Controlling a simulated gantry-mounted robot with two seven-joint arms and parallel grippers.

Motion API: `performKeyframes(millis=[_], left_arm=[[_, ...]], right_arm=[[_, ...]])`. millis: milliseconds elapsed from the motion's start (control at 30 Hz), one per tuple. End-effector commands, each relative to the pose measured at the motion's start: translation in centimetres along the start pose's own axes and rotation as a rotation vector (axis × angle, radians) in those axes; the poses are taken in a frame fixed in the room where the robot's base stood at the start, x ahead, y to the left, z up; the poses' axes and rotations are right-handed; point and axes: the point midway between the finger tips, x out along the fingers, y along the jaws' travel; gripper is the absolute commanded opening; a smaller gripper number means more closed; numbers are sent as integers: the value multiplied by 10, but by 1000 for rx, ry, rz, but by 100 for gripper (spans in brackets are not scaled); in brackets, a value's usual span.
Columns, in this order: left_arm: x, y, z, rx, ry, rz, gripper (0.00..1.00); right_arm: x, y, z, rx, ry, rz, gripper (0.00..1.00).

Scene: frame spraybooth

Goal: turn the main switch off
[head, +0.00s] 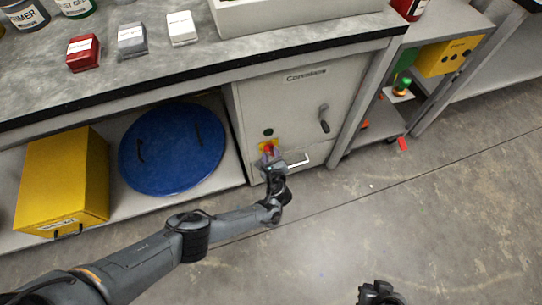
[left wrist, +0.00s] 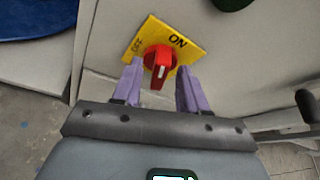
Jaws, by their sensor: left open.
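The main switch is a red rotary knob (left wrist: 159,62) on a yellow plate (left wrist: 186,48) marked OFF and ON in the left wrist view. The white line on the knob points down and slightly left in that view. The switch also shows in the head view as a small red knob (head: 268,147) on the front of the grey compressor cabinet (head: 290,100). My left gripper (left wrist: 158,75) is open, with its purple fingers on either side of the knob; I cannot tell whether they touch it. My right gripper (head: 378,290) is at the bottom edge of the head view, its jaws unclear.
The cabinet has a dark handle (head: 324,119) to the right of the switch and a dark green round button (head: 268,132) above it. A blue round lid (head: 172,150) and a yellow box (head: 62,180) stand on the lower shelf at left. The floor in front is clear.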

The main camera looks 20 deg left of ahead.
Motion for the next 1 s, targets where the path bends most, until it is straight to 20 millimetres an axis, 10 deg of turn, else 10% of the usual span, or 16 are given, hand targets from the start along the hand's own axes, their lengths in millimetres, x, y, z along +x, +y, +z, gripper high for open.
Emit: performKeyframes(millis=[167, 433, 1000], left_arm=[[0, 0, 0, 0, 0, 0, 43], [0, 0, 0, 0, 0, 1, 1], [0, 3, 0, -107, 1, -42, 0]], right_arm=[[0, 0, 0, 0, 0, 0, 0], [-1, 0, 0, 0, 1, 0, 0], [-2, 0, -1, 1, 1, -1, 0]])
